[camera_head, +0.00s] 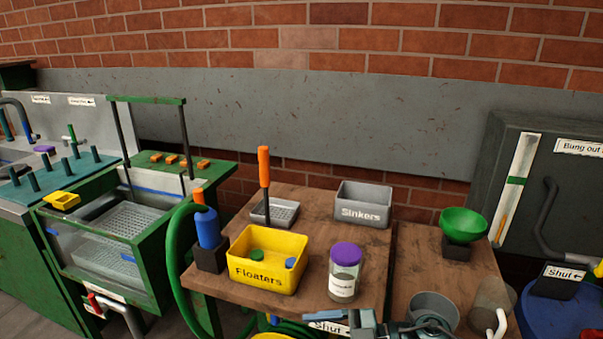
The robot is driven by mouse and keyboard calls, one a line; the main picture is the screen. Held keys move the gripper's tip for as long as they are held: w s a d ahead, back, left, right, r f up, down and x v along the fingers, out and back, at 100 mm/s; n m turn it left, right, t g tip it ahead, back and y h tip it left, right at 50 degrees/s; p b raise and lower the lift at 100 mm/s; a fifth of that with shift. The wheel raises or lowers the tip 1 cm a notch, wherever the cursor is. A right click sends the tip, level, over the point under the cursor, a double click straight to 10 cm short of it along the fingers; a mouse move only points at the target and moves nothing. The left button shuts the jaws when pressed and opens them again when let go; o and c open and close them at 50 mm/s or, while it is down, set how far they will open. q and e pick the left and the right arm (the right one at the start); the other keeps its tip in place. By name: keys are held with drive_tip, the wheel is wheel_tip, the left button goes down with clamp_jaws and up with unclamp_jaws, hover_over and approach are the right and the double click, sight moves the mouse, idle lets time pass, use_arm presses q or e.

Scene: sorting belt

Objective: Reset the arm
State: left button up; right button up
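A gripper (352,323), which seems to be my right one, shows at the bottom edge of the head view. Its grey-blue parts and dark joint are partly cut off, and I cannot tell whether it is open or shut. It is in front of the wooden table (315,217), below a jar with a purple lid (345,272). My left gripper is not in view.
A yellow Floaters bin (268,283) holds green and blue pieces. A grey Sinkers bin (363,205), a slotted scoop (275,211) with orange handle and a blue bottle (207,228) stand nearby. A green bowl (463,225), grey cup (433,308) and clear jug (492,304) are right; a glass tank (100,245) is left.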

drive_tip(key=s+d+f+m+t+h, duration=0.5)
drive_tip(key=s+d+f+m+h, duration=0.15)
drive_tip(key=d, duration=0.25)
drive_tip(key=s+d+f+m+t+h, duration=0.4)
drive_tip(key=s+d+f+m+h, duration=0.15)
drive_tip(key=s+d+m, duration=0.2)
drive_tip(key=shift+w+a+r+m+t+h+p, duration=0.15)
drive_tip(key=shift+a+r+m+p, duration=0.25)
drive_tip(key=shift+a+m+p, duration=0.4)
drive_tip(key=shift+w+a+r+m+t+h+p, duration=0.1)
drive_tip(key=shift+w+a+r+m+p, duration=0.1)
drive_tip(key=shift+a+r+m+p, duration=0.55)
drive_tip(key=shift+w+a+r+m+t+h+p, duration=0.15)
drive_tip(key=shift+a+m+p, duration=0.4)
drive_tip(key=shift+a, duration=0.55)
